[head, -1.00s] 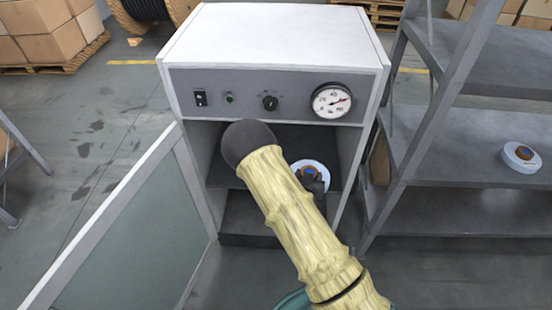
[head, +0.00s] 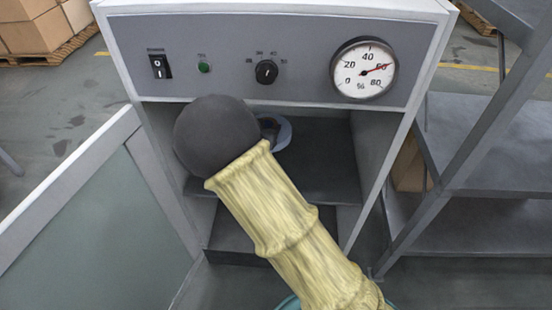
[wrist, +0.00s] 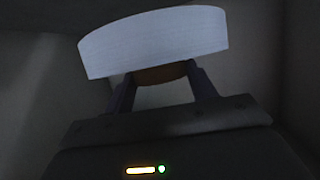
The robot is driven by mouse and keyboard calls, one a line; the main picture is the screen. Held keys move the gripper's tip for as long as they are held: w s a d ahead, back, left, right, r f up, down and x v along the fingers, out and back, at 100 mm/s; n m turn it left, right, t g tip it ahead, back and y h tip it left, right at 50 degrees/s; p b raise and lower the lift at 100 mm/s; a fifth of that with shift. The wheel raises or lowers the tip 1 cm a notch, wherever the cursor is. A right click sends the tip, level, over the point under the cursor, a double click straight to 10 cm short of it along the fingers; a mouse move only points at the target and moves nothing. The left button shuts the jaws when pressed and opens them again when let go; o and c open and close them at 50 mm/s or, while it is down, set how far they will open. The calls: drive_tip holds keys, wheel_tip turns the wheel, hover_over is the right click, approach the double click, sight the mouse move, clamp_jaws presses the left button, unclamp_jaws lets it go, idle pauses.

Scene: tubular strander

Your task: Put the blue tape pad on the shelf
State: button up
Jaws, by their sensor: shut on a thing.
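The tape pad is a round, pale blue-white disc with a brown hub. In the wrist view the pad (wrist: 155,42) is above my gripper (wrist: 162,80), whose two fingers are shut on the brown hub. In the head view part of the pad (head: 284,133) shows inside the open cabinet, behind my arm, which hides most of it and nearly all of the gripper. I cannot tell whether the pad touches the cabinet's inner shelf. The grey metal shelf rack (head: 475,140) stands to the right of the cabinet, and its visible board is bare.
The cabinet (head: 225,75) has a dial gauge (head: 363,70), a knob and a switch on its front panel. Its glazed door (head: 100,230) is open at the left. Boxes (head: 35,35) are far left.

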drive_tip(key=shift+w+a+r, duration=0.1)
drive_tip(key=shift+w+a, duration=0.1)
drive_tip(key=shift+a, duration=0.05)
drive_tip(key=shift+f+b, duration=1.1)
drive_tip(key=shift+f, duration=1.35)
drive_tip(key=shift+f, duration=0.1)
drive_tip(key=shift+d+f, duration=0.1)
drive_tip(key=shift+f, duration=0.25)
wheel_tip(320, 180, down, 4)
drive_tip(key=shift+f+b, duration=0.1)
drive_tip(key=shift+b, duration=1.05)
drive_tip(key=shift+d+f, duration=0.1)
